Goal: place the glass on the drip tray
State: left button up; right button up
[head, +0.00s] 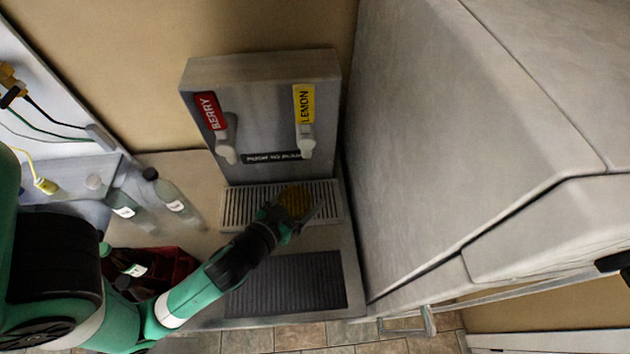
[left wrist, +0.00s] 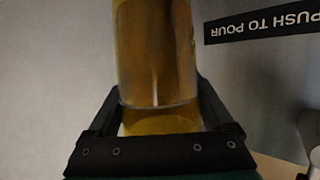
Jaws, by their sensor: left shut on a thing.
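The glass (head: 296,201) holds an amber-yellow liquid. It is at the right part of the slatted drip tray (head: 240,207), below the lemon tap (head: 305,138). My left gripper (head: 289,213) is shut on the glass. In the left wrist view the glass (left wrist: 156,50) stands between the two fingers (left wrist: 160,115), its lower part inside them. Whether the glass base touches the tray is hidden by the gripper.
The dispenser (head: 262,110) with a berry tap (head: 226,140) stands behind the tray. A dark ribbed mat (head: 287,284) lies in front. Clear bottles (head: 172,197) and a red crate (head: 180,268) are at the left. A large grey cabinet (head: 450,150) closes the right side.

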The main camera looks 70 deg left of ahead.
aim_at(298, 199)
pick_arm(q)
jog(key=shift+f, duration=0.15)
jog(key=a+f+b, duration=0.1)
jog(key=w+a+f+b, duration=0.1)
jog(key=b, duration=0.1)
jog(key=shift+w+a, duration=0.15)
jog(key=shift+a, duration=0.05)
jog(key=w+a+f, duration=0.2)
jog(key=a+f, duration=0.1)
jog(key=w+a+f+b, duration=0.1)
jog(key=w+a+f, duration=0.1)
jog(key=a+f, duration=0.1)
jog(key=w+a+f, duration=0.2)
jog(key=f, duration=0.2)
jog(key=shift+a+f+b, duration=0.1)
jog(key=shift+a+b, duration=0.2)
jog(key=shift+a, duration=0.1)
jog(key=shift+f, duration=0.25)
jog(key=shift+f, duration=0.1)
jog(key=o, duration=1.3)
jog(key=shift+o, duration=0.2)
